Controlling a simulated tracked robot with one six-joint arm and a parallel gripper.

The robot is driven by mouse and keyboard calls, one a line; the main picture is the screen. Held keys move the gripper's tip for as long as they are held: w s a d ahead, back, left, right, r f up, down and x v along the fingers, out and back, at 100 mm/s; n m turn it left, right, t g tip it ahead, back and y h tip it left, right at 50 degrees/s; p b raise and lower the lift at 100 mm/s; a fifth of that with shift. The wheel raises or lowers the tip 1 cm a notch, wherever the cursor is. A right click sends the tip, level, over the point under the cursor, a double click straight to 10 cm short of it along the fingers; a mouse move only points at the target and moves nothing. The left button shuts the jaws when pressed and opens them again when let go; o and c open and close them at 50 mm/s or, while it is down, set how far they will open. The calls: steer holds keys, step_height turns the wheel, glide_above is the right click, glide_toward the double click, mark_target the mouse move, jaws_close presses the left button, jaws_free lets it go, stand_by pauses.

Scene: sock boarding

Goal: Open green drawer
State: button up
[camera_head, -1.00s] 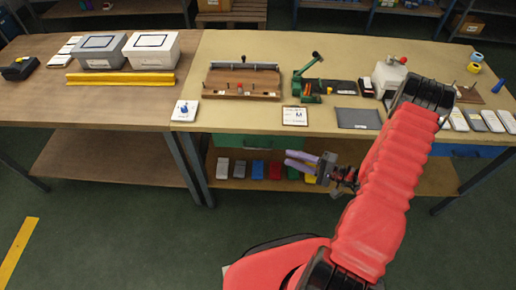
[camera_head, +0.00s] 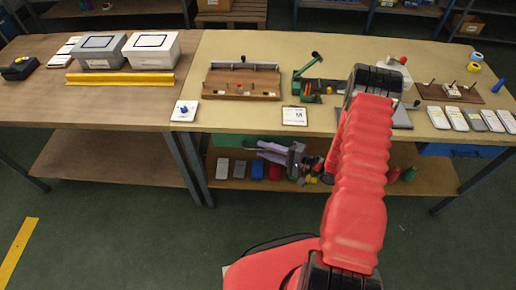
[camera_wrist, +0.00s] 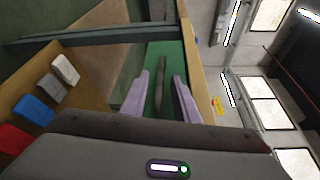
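The green drawer (camera_head: 228,140) is shut, as far as I can see, under the front edge of the tan workbench, left of my arm. My gripper (camera_head: 261,150) is just in front of it, pointing left, its lilac fingers covering part of its right side. In the wrist view the green drawer front (camera_wrist: 160,52) lies ahead, with a dark bar-like handle (camera_wrist: 162,70) showing between the fingers. My gripper (camera_wrist: 160,78) is open there, one finger on each side of the handle. I cannot tell whether either finger touches it.
A lower shelf (camera_head: 225,183) holds several coloured boxes, including a blue one (camera_head: 257,170). A blue drawer (camera_head: 450,150) is under the bench's right side. A table leg (camera_head: 190,165) stands left of the green drawer. The bench top holds a wooden fixture (camera_head: 242,83) and a green press (camera_head: 305,85).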

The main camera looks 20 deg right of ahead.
steer(key=shift+x, duration=1.3)
jaws_close()
steer(key=shift+s+a, duration=0.1)
steer(key=shift+s+f, duration=0.1)
